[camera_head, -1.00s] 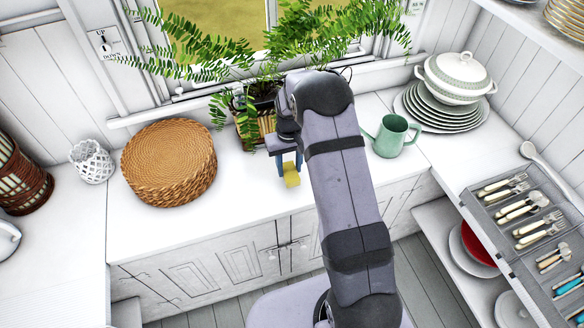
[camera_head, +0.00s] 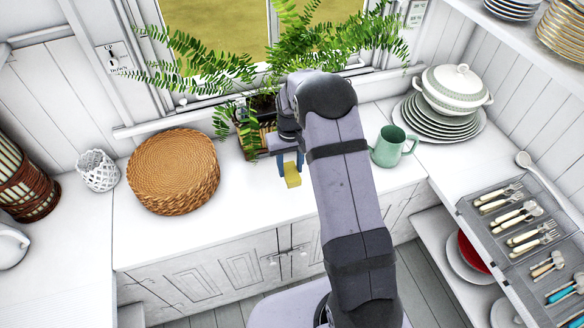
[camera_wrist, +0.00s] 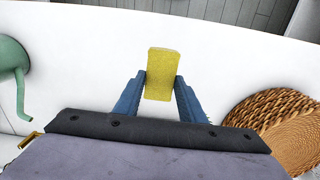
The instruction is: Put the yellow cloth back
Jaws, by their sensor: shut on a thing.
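The yellow cloth (camera_head: 292,176) is a small block-like yellow piece. It is held between the two blue fingers of my gripper (camera_head: 290,162), over the white counter between the wicker stack and the green pitcher. In the wrist view the cloth (camera_wrist: 160,72) stands out between the fingertips of my gripper (camera_wrist: 160,88), which is shut on it. I cannot tell whether the cloth touches the counter below. Part of the cloth's near end is hidden between the fingers.
A stack of round wicker mats (camera_head: 172,172) is on the left, and a green pitcher (camera_head: 393,147) is on the right. A potted fern (camera_head: 248,138) stands behind. Stacked plates (camera_head: 440,120) and a cutlery tray (camera_head: 490,222) are at right. The front counter (camera_head: 240,210) is clear.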

